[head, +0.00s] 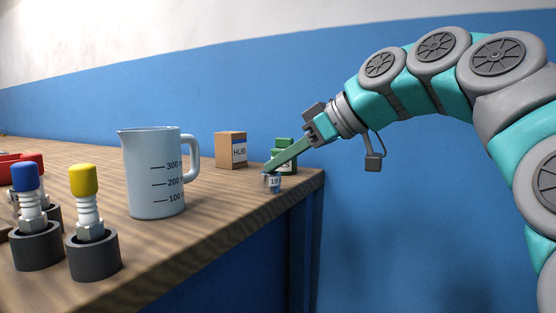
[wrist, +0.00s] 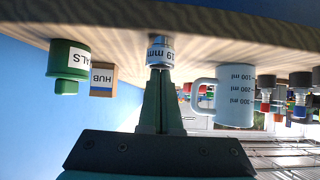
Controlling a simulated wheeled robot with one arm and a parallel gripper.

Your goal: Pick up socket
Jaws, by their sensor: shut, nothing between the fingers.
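The socket (head: 273,184) is a small metal cylinder with a white "19 mm" label, standing on the wooden bench near its front right corner. It also shows in the wrist view (wrist: 160,52), where the picture is upside down. My gripper (head: 269,168) reaches down from the right with its green fingers together and nothing held between them. The fingertips (wrist: 160,73) are at the socket's top; I cannot tell whether they touch it. They hide part of its upper rim.
A green container (head: 291,164) marked "ALS" stands close behind the socket, with a brown HUB box (head: 230,150) farther back. A measuring jug (head: 152,180) stands to the left. Blue-capped (head: 27,178) and yellow-capped (head: 84,180) parts sit in dark cups. The bench edge (head: 250,226) is near.

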